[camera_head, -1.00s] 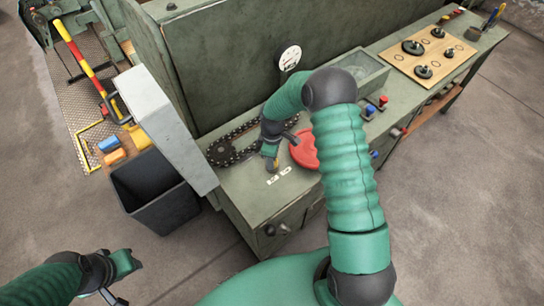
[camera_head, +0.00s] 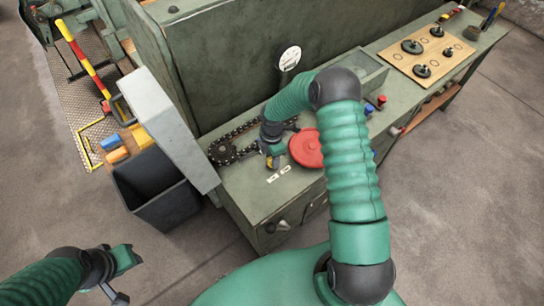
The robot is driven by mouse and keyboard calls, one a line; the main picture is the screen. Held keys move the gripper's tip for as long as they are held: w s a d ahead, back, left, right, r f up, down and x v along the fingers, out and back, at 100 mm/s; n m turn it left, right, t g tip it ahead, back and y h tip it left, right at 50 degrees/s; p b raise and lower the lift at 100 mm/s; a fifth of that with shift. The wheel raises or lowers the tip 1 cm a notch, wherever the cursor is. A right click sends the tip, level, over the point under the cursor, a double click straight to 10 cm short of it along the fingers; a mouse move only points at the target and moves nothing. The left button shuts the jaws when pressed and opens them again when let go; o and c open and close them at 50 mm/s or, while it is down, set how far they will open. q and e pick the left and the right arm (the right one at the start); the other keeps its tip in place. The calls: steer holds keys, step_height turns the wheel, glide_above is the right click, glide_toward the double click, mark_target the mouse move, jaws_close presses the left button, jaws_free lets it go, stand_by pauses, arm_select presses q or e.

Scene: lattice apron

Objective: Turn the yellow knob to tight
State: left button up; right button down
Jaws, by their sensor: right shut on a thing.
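The yellow knob (camera_head: 269,163) shows only as a small yellow patch on the green bench top, under my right gripper. My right gripper (camera_head: 271,156) points down over it, shut on the knob and hiding most of it. Two small white labels (camera_head: 279,174) lie on the bench just in front of the knob; their print is too small to read. My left gripper (camera_head: 128,278) is at the lower left, open and empty, away from the bench.
A red disc (camera_head: 306,148) sits right beside my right gripper. A chain on a sprocket (camera_head: 222,152) lies to its left. A grey panel (camera_head: 165,125) and a dark bin (camera_head: 155,188) stand left of the bench. A wooden board (camera_head: 425,55) with black parts lies far right.

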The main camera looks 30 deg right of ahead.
steer(key=shift+w+d+r, duration=0.15)
steer(key=shift+w, duration=0.05)
stand_by(0.3)
steer(key=c, duration=1.1)
jaws_free()
steer(key=shift+c, duration=0.2)
steer(key=shift+o, duration=1.2)
steer(key=shift+s, duration=0.1)
step_height(320, 180, up, 16)
steer(key=b, duration=0.1)
steer(key=shift+r, duration=0.25)
